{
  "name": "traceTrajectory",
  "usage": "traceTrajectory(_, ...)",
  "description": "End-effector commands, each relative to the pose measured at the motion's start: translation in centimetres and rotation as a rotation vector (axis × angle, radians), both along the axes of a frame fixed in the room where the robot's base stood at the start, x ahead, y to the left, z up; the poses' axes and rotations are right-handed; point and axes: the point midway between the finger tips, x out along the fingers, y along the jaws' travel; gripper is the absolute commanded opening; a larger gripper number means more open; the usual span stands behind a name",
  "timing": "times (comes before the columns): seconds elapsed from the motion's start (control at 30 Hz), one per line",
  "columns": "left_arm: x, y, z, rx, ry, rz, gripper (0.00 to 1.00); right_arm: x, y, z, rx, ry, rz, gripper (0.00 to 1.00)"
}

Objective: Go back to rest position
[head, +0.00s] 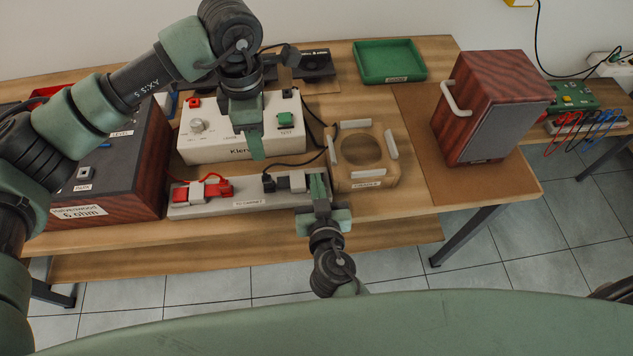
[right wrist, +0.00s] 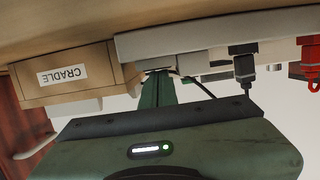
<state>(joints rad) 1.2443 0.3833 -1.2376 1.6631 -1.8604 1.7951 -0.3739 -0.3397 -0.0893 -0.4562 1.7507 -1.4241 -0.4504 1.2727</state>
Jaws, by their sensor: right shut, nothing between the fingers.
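My left gripper (head: 255,148) hangs over the front of the white Klein box (head: 225,152), pointing down. It is seen edge-on, so I cannot tell whether its fingers are apart. My right gripper (head: 318,184) is shut and empty, at the front of the bench between the grey connector strip (head: 240,208) and the wooden cradle (head: 378,182). In the right wrist view its closed green fingers (right wrist: 158,90) show near the gap between the cradle (right wrist: 75,76) and the strip (right wrist: 190,40). Whether they touch either is unclear.
A dark-topped wooden amplifier (head: 105,180) stands at left. A wooden speaker (head: 490,105) with a white handle stands at right on a brown mat (head: 418,115). An empty green tray (head: 390,60) is at the back. A green circuit board (head: 572,97) sits on another table at far right.

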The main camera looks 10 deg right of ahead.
Motion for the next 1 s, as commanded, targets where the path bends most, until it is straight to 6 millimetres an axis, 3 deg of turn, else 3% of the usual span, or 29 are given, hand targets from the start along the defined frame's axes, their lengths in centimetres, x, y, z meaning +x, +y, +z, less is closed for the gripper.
traceTrajectory(0.03,0.0,0.0,0.3,0.0,-0.002,0.0,0.4,-0.4,-0.1,-0.9,-0.002,0.018,-0.001,0.0)
traceTrajectory(0.73,0.0,0.0,4.5,0.0,-0.002,-0.001,0.4,-0.4,-0.1,-0.9,-0.002,0.018,-0.001,0.0)
traceTrajectory(1.0,0.0,0.0,5.1,0.0,0.0,-0.001,0.4,-0.4,-0.1,-0.9,-0.002,0.018,-0.001,0.0)
